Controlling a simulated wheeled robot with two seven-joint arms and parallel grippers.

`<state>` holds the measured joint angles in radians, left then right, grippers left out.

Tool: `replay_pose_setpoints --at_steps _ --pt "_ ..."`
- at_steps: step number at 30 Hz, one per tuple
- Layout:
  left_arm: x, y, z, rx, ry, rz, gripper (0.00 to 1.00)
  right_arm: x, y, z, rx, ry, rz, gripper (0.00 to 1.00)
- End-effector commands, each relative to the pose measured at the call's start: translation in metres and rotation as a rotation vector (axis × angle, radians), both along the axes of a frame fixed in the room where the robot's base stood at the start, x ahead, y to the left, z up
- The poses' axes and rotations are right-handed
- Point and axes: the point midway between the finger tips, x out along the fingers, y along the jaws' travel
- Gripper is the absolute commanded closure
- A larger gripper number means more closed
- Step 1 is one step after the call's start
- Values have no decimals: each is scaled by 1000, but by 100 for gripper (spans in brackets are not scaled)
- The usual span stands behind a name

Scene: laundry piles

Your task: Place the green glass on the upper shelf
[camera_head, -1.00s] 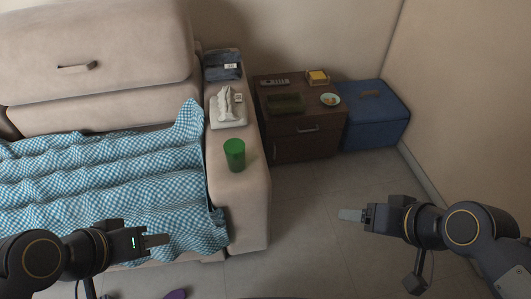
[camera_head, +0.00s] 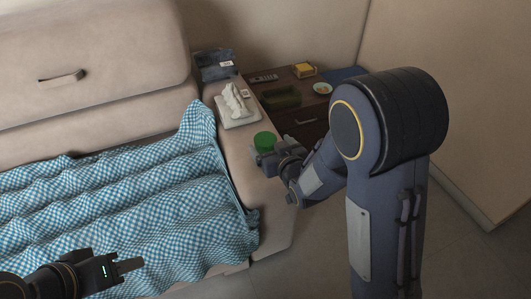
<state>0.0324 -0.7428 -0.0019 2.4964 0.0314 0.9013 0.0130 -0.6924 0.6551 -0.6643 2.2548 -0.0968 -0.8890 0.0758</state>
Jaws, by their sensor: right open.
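The green glass (camera_head: 265,141) stands on the sofa's right armrest (camera_head: 262,192); only its upper part shows. My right gripper (camera_head: 262,155) is at the glass, in front of its lower part. The jaws are open, but the wrist hides how the fingers sit around the glass, and I cannot tell whether they touch it. My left gripper (camera_head: 128,265) is low at the left, over the blue checked blanket and away from the glass; its fingers point right. I cannot tell whether it is open. No shelf is seen in this view.
Folded white cloth (camera_head: 236,103) and folded dark jeans (camera_head: 214,65) lie farther back on the armrest. A dark wooden cabinet (camera_head: 305,125) beside the sofa bears a tray, a remote, a yellow item and a small plate. A blue checked blanket (camera_head: 110,215) covers the seat.

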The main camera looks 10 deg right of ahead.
Motion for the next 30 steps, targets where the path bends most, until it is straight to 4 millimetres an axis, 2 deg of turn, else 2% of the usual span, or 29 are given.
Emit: replay_pose_setpoints --at_steps 13,22,23,30 --pt "0 0 -10 0 0 0 64 54 12 -21 0 2 0 14" --pt "0 0 -10 0 0 0 64 61 13 -22 1 4 -1 14" --pt "0 0 -10 0 0 0 64 61 13 -22 1 4 -1 15" --pt "0 0 -10 0 0 0 64 61 13 -22 1 3 -1 46"
